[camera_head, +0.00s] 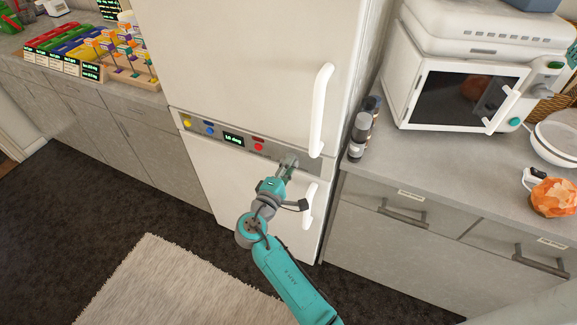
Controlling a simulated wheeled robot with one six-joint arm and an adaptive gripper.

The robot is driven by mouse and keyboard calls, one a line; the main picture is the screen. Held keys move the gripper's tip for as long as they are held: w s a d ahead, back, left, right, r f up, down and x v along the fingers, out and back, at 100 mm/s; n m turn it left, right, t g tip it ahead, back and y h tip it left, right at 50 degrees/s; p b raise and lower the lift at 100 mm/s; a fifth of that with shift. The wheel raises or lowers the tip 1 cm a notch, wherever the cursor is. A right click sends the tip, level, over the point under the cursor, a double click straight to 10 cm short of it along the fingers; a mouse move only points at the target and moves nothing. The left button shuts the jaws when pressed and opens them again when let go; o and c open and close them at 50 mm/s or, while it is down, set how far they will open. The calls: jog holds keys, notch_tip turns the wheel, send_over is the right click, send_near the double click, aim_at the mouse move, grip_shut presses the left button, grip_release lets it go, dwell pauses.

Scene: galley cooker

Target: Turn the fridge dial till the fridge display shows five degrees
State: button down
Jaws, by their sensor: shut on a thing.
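The white fridge (252,62) stands in the middle of the head view. A grey control strip (219,130) crosses it between the upper and lower doors. The small fridge display (234,140) on this strip has green digits that look like "10 deg", too small to be sure. Yellow, blue and red buttons sit along the strip. My gripper (288,163) is at the right part of the strip, shut on what appears to be the fridge dial. The dial itself is hidden behind the fingers, so its angle cannot be told.
The upper door's white handle (321,110) is just right of my gripper, and the lower handle (309,205) is below it. Dark bottles (359,136) and a white microwave (455,92) stand on the right counter. A pale rug (165,285) lies on the dark floor.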

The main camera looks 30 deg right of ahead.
jog(key=shift+w+r, duration=0.1)
jog(key=shift+r, duration=0.05)
jog(key=c, duration=1.1)
grip_release()
jog(key=shift+o, duration=0.4)
jog(key=v, duration=1.2)
